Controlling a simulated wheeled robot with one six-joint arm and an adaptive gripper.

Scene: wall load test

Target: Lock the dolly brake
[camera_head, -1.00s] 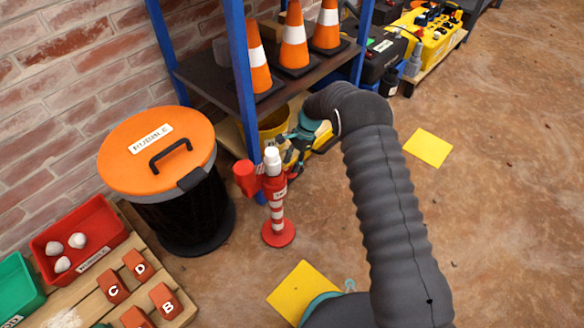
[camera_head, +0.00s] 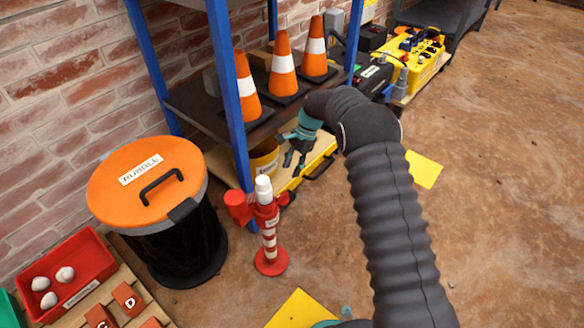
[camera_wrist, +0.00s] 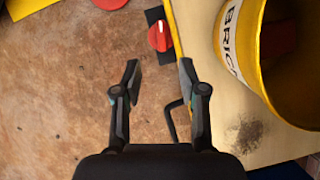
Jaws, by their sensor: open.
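A low yellow-edged dolly (camera_head: 312,162) stands under the blue shelf and carries a yellow bucket (camera_head: 263,163). In the wrist view the dolly's pale deck (camera_wrist: 232,120) fills the right, with the bucket (camera_wrist: 252,75) on it. A round red knob (camera_wrist: 160,36) on a black plate sits at the dolly's edge; it may be the brake. A bent black handle (camera_wrist: 172,118) shows partly behind a finger. My gripper (camera_wrist: 158,75) is open and empty, above the floor and dolly edge, with the knob beyond its fingertips. In the head view my gripper (camera_head: 295,158) is beside the bucket.
A red-and-white post (camera_head: 268,235) stands in front of the dolly, close to my gripper. A lidded rubble bin (camera_head: 150,180) is at left. The shelf (camera_head: 222,85) with orange cones rises behind. Open floor (camera_head: 500,190) lies to the right.

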